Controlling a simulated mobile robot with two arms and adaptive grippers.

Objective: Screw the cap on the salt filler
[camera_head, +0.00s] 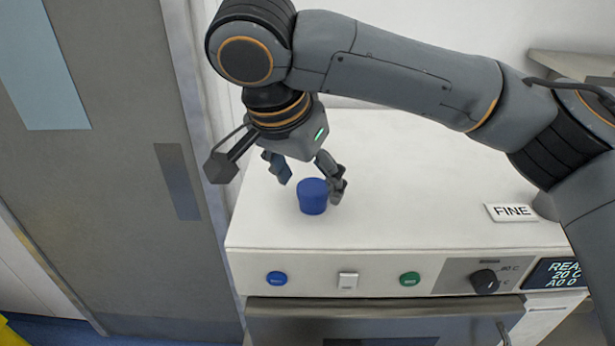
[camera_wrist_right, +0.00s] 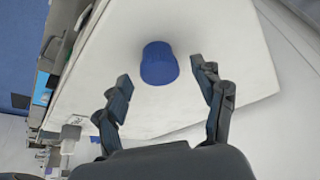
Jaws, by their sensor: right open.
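A blue cap (camera_head: 312,196) stands on the white top of the machine, near its front left part. It also shows in the right wrist view (camera_wrist_right: 159,64), ahead of my fingers. My right gripper (camera_head: 310,180) is open and empty, pointing down at the cap. Its two fingers (camera_wrist_right: 164,85) lie on either side of the cap's line in the wrist view, with the cap a little beyond the tips. I cannot tell whether a finger touches it. The salt filler itself cannot be made out. My left gripper is not in view.
The white machine top (camera_head: 420,190) is clear around the cap. A "FINE" sign (camera_head: 511,212) stands at its right. The front panel has a blue button (camera_head: 277,278), a green button (camera_head: 410,279), a black knob (camera_head: 485,280) and a display (camera_head: 560,272). A grey door (camera_head: 110,200) is at the left.

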